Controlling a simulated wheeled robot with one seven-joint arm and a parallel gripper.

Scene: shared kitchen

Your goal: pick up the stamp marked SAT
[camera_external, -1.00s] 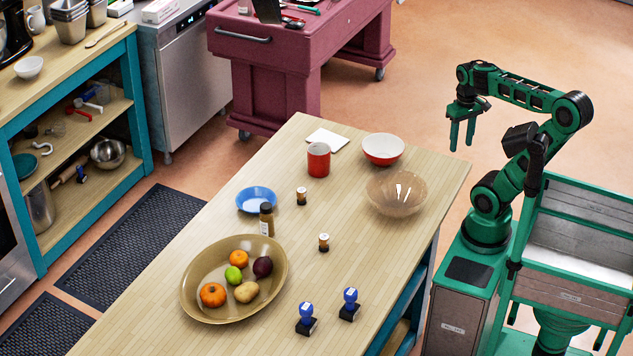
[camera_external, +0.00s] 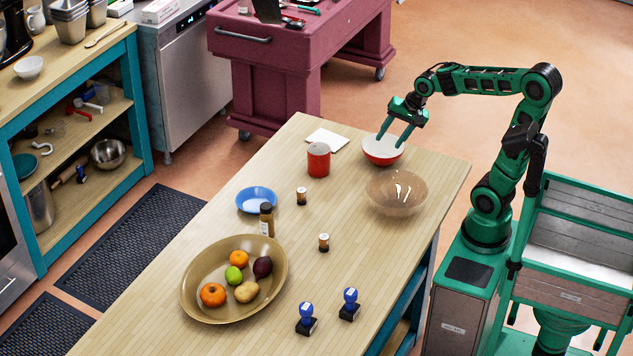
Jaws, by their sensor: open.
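Two blue-handled stamps with dark bases stand upright at the near right edge of the wooden table. One is the left stamp (camera_external: 306,318), the other the right stamp (camera_external: 350,304). Their markings are too small to read, so I cannot tell which says SAT. My gripper (camera_external: 393,142) is open and empty, fingers pointing down, at the far end of the table, in front of the red and white bowl in this view. It is well away from both stamps.
The table (camera_external: 215,305) also holds a tan fruit bowl (camera_external: 190,298), a brown bottle (camera_external: 266,221), a blue bowl (camera_external: 256,199), a red mug (camera_external: 318,160), a red and white bowl (camera_external: 381,156), a clear bowl (camera_external: 395,193) and two small jars. Table around the stamps is clear.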

